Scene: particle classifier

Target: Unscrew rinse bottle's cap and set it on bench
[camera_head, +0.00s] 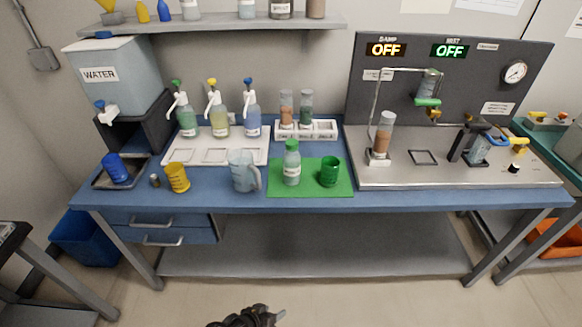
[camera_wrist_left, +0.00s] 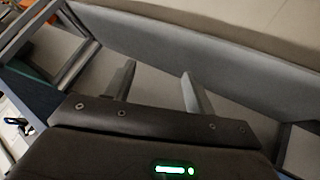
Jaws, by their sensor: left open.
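The rinse bottle (camera_head: 292,172), a clear bottle with a pale label, stands upright on a green mat (camera_head: 312,190) at the bench's front. Its green cap (camera_head: 292,145) is on its top. My left gripper (camera_head: 272,314) is at the bottom edge of the head view, low in front of the bench and well away from the bottle. In the left wrist view the two fingers of the left gripper (camera_wrist_left: 156,85) are apart with nothing between them. My right gripper is in neither view.
The blue bench (camera_head: 225,201) has a green cup (camera_head: 330,171) right of the bottle and a clear jug (camera_head: 243,170) to its left. Pump bottles on a white tray (camera_head: 174,155) and a vial rack (camera_head: 327,131) stand behind. Bare bench shows along the front edge.

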